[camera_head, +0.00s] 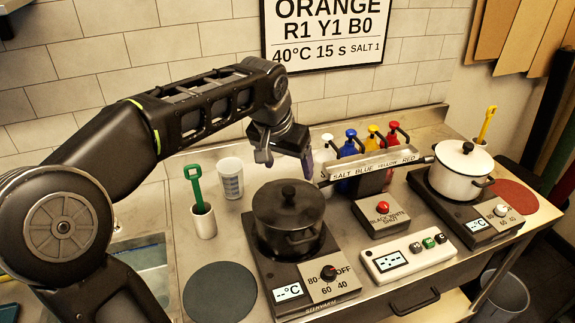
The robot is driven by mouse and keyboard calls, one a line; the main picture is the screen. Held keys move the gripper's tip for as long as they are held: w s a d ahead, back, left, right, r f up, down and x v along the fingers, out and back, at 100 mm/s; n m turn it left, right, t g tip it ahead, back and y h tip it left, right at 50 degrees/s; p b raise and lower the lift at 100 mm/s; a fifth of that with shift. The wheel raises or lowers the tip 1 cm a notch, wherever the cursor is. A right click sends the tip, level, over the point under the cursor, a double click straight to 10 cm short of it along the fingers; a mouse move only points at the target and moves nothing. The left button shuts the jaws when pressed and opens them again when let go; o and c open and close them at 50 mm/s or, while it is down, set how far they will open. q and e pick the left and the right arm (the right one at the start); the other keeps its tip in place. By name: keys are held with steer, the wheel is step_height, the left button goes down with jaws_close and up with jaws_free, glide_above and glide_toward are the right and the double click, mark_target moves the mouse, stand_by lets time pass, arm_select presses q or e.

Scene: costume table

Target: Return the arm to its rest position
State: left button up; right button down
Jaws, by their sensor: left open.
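My left arm comes in from the left and reaches over the back of the steel table. My left gripper (287,168) is open and empty. It points down above the area behind the black pot, left of the dispenser rack. It appears apart from the things around it. My right gripper is not in view.
A lidded black pot (288,212) stands on the left hot plate, a white pot (462,170) on the right one. A rack (372,168) of pump bottles stands near the gripper. A measuring cup (231,178) and a white cup with a green-handled tool (203,222) stand left.

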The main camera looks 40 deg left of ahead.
mark_target(290, 188)
arm_select(q)
steer(key=shift+r, duration=0.45)
steer(key=shift+c, duration=0.5)
jaws_close()
stand_by(0.7)
stand_by(0.4)
steer(key=shift+f, duration=0.1)
steer(key=shift+f+b, duration=2.2)
steer(key=shift+f, duration=0.45)
